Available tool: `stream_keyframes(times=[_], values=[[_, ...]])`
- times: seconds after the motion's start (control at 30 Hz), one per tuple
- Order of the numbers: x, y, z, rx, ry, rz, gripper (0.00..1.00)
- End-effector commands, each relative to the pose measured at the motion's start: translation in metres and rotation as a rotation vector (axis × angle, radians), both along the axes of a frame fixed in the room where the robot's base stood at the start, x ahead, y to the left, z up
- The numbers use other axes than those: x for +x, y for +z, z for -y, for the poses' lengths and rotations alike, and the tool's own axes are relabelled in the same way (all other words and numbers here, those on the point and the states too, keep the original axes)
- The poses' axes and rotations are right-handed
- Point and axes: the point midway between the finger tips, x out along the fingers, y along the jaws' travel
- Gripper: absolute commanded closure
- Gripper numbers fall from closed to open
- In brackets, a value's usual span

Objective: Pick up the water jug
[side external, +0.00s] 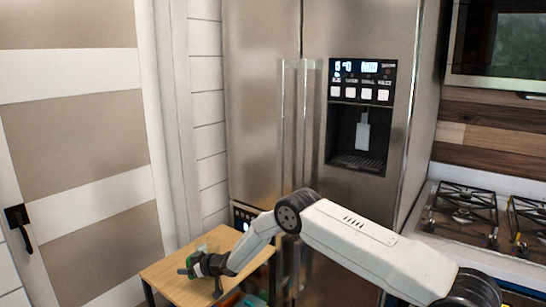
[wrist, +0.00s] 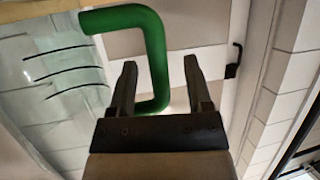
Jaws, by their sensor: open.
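The water jug is clear with dark level marks and fills the left of the wrist view (wrist: 50,75). Its green handle (wrist: 155,40) loops out to the right, and its upright bar shows between my two fingers. My gripper (wrist: 160,62) is open, with one finger on each side of the bar; I cannot tell whether either touches it. In the side view, my gripper (side external: 187,267) is low at the small wooden table (side external: 172,286). The jug (side external: 207,246) shows there only faintly, partly hidden by my gripper.
A steel fridge (side external: 262,110) with a water dispenser (side external: 359,120) stands behind the table. A panelled door (side external: 75,130) is on the left. A gas hob (side external: 465,205) is on the right.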

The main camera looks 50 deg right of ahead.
Motion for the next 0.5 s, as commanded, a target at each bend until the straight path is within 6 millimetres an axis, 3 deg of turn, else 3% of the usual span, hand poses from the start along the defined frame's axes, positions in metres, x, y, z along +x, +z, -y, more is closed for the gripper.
stream_keyframes(times=[0.33, 0.37, 0.5], values=[[-0.0003, -0.0001, 0.0001, 0.000, 0.000, 0.000, 0.36], [-0.0002, 0.0000, 0.0000, 0.000, 0.000, 0.000, 0.42], [-0.0003, 0.0000, 0.0001, 0.000, 0.000, 0.000, 0.87]])
